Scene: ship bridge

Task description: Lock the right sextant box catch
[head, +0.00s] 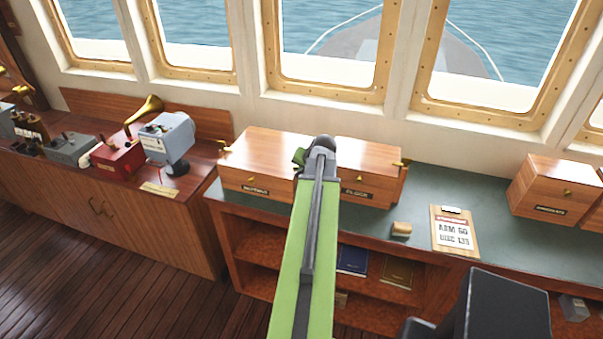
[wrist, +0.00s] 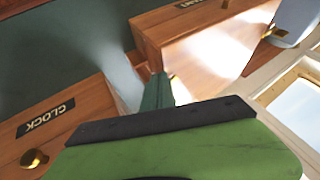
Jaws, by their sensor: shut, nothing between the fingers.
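The sextant box (head: 262,152) is a wooden box on the green counter, left of the clock box (head: 375,160). A brass catch (head: 224,148) shows on its left side. The box's right side, where the right catch would be, is hidden behind my arm in the head view. My gripper (head: 301,157) is down at the gap between the two boxes. In the wrist view the green gripper tip (wrist: 157,90) is shut and empty, close beside the sextant box's wall (wrist: 160,52). I cannot tell whether it touches the catch.
The clock box (wrist: 75,125) stands close on the gripper's other side. Its far side has a brass catch (head: 402,163). A clipboard (head: 453,231), a small tan block (head: 401,229) and another wooden box (head: 553,187) are further right. Windows rise behind the counter.

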